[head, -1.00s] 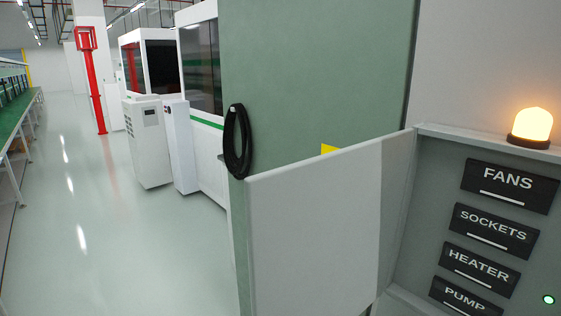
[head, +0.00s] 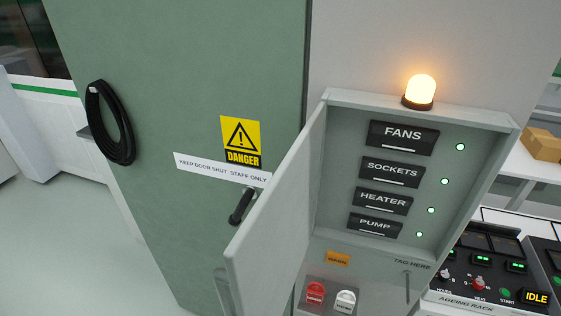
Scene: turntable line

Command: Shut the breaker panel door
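The breaker panel (head: 327,236) is a grey box in the middle right of the head view. Its door (head: 273,212) stands open, hinged on the left edge and swung out toward me. A lit green lamp (head: 460,147) sits beside each one. An orange beacon (head: 421,91) glows on top of the box. Neither of my grippers shows in the head view.
A green cabinet (head: 190,60) with a black handle (head: 242,206) and a danger sign (head: 241,139) stands left of the door. A black cable coil (head: 110,122) hangs on it. Red (head: 315,292) and white (head: 345,300) tagged items sit below the panel. An ageing rack (head: 480,275) is at right.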

